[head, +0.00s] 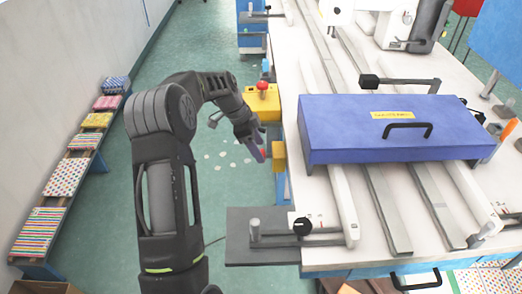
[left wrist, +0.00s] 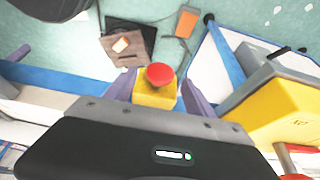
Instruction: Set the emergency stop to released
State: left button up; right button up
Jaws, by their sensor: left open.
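The emergency stop is a small yellow box with a round red button, seen in the left wrist view (left wrist: 158,78). In the head view its yellow box (head: 279,156) is on the near left side of the table, and its button is mostly hidden by my gripper. My left gripper (head: 258,151) is open beside it with purple fingers. In the left wrist view the fingers (left wrist: 158,92) stand on either side of the button and box, with gaps visible. I cannot tell whether the button is pressed in or out. My right gripper is not in view.
A larger yellow box (head: 262,103) with a red knob (head: 263,87) stands just beyond my gripper. A blue case (head: 385,137) lies on the white table. A grey plate (head: 250,222) juts out at the near left. Green floor is open left of the table.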

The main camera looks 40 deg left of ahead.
aim_at(268, 155)
pick_arm(q)
jog(key=shift+x, duration=1.25)
grip_shut()
